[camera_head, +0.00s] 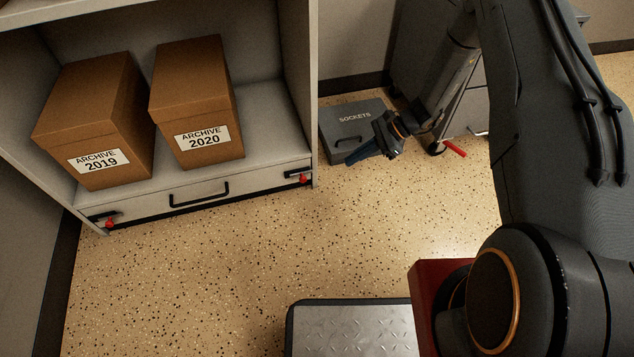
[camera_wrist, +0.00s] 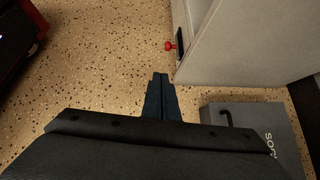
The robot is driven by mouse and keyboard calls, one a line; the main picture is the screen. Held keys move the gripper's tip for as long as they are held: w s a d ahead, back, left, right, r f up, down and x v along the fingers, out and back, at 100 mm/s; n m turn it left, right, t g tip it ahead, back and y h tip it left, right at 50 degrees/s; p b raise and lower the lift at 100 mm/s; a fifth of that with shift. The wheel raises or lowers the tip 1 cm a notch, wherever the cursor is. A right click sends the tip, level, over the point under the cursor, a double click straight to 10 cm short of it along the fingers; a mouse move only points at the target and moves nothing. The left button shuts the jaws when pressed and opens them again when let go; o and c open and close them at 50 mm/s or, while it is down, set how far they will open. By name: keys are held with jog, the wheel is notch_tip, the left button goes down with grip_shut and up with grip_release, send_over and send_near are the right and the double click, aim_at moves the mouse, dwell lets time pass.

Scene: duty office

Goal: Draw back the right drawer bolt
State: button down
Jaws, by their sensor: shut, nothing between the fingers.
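The drawer (camera_head: 200,203) is at the bottom of a grey shelf unit, with a black bar handle (camera_head: 199,194) on its front. The right drawer bolt (camera_head: 303,178) has a red knob and a dark plate at the drawer's right end. The left drawer bolt (camera_head: 109,222) has a like red knob. The right bolt's red knob also shows in the wrist view (camera_wrist: 170,46), beside the unit's side panel. My gripper (camera_head: 388,150) is right of the unit, apart from the bolt. Its blue fingers (camera_wrist: 161,95) are together and empty in the wrist view.
A grey case marked SOCKETS (camera_head: 350,128) lies on the floor right of the unit. A grey cabinet on castors (camera_head: 472,112) stands behind my arm. Boxes marked ARCHIVE 2019 (camera_head: 92,122) and ARCHIVE 2020 (camera_head: 197,103) sit on the shelf. The floor before the drawer is clear.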

aim_at(302, 177)
jog(key=f, duration=0.1)
jog(key=w+f, duration=0.1)
jog(key=f, duration=0.1)
jog(key=shift+m+b, duration=0.3)
jog(key=shift+s+a, duration=0.1)
jog(key=shift+a, duration=0.05)
jog(key=s+a+f+b, duration=0.1)
jog(key=a+f+b, duration=0.3)
jog(key=a, duration=0.7)
jog(key=shift+a+f+b, duration=0.2)
jog(key=shift+f+b, duration=0.2)
jog(key=shift+f, duration=0.55)
jog(key=shift+s, duration=0.1)
